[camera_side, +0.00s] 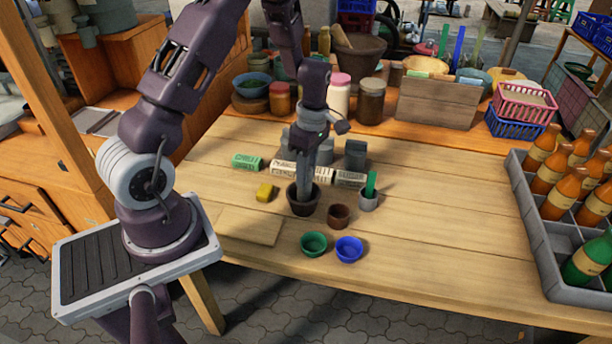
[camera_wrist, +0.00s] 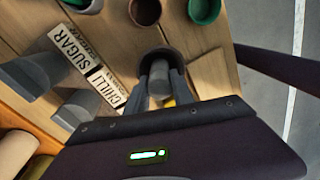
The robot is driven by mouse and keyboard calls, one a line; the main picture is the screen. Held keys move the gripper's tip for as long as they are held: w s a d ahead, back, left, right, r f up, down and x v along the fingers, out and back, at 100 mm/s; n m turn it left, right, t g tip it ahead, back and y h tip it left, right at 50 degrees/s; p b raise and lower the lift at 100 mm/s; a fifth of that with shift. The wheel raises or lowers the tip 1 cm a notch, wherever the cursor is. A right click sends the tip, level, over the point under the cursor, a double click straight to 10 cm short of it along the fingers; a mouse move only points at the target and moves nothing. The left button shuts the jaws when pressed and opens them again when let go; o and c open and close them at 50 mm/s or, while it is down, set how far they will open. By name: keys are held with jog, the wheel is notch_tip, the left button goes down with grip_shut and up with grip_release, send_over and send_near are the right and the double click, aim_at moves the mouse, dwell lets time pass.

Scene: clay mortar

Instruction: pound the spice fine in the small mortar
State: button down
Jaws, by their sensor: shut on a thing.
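The small dark mortar (camera_side: 303,205) stands upright on the wooden table, in front of the label blocks. It also shows in the wrist view (camera_wrist: 180,54). My gripper (camera_side: 304,182) points down over the mortar's mouth. In the wrist view my gripper (camera_wrist: 161,88) is shut on a grey pestle (camera_wrist: 159,74), whose end is at the mortar's mouth. I cannot tell whether its tip touches the bottom. The spice inside the mortar is hidden.
A brown cup (camera_side: 339,216), green cup (camera_side: 313,244) and blue cup (camera_side: 349,249) stand close to the mortar. A grey holder (camera_side: 368,202) with a green stick is right. A yellow block (camera_side: 265,192) lies left. Label blocks (camera_side: 303,171) stand behind; a bottle crate (camera_side: 535,232) is far right.

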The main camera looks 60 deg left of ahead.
jog(key=shift+f, duration=0.1)
dwell(0.3)
jog(key=shift+f, duration=0.8)
jog(key=shift+r, duration=0.9)
jog(key=shift+r, duration=0.1)
notch_tip(320, 180, up, 9)
dwell(0.4)
